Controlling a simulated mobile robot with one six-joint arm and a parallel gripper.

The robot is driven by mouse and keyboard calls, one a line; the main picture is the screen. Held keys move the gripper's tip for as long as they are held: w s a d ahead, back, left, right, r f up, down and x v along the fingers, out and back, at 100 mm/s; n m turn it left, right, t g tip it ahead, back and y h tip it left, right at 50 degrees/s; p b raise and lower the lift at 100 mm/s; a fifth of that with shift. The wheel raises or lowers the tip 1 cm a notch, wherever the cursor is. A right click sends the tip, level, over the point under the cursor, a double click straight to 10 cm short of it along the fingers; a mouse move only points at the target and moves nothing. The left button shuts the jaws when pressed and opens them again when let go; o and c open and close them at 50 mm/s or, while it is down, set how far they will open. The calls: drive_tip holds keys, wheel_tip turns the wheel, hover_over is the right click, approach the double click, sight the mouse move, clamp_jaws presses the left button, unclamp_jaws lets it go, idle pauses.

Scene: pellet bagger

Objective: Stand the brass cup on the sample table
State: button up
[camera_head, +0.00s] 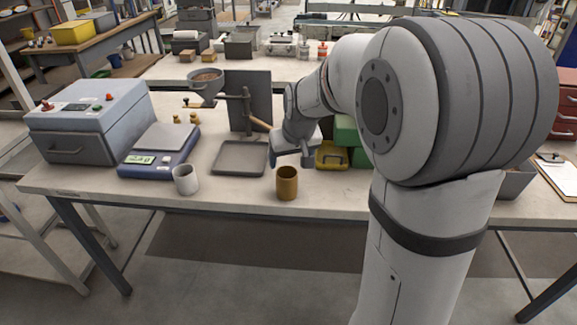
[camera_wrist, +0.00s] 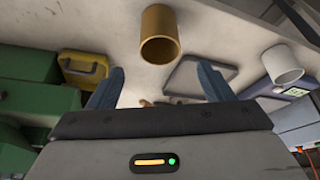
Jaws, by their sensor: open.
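The brass cup (camera_head: 287,183) stands upright near the front edge of a pale-topped table (camera_head: 225,193). In the wrist view the brass cup (camera_wrist: 160,40) is at top centre, its open mouth showing, beyond my fingertips. My gripper (camera_head: 292,161) is just behind and above the cup in the head view, apart from it as far as I can see. Its two blue-grey fingers (camera_wrist: 160,82) are spread in the wrist view with nothing between them. I cannot tell whether this table is the sample table.
A white cup (camera_head: 186,180) stands left of the brass cup, before a blue scale (camera_head: 158,160). A grey tray (camera_head: 240,157), a funnel stand (camera_head: 246,112), a yellow bin (camera_head: 331,157) and green boxes (camera_head: 346,131) are behind. A clipboard (camera_head: 560,175) lies far right.

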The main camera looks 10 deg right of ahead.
drive_tip(key=s+g, duration=0.2)
drive_tip(key=s, duration=2.2)
drive_tip(key=shift+s+a+r+m, duration=0.2)
drive_tip(key=shift+s+r+m, duration=0.15)
drive_tip(key=shift+m, duration=0.05)
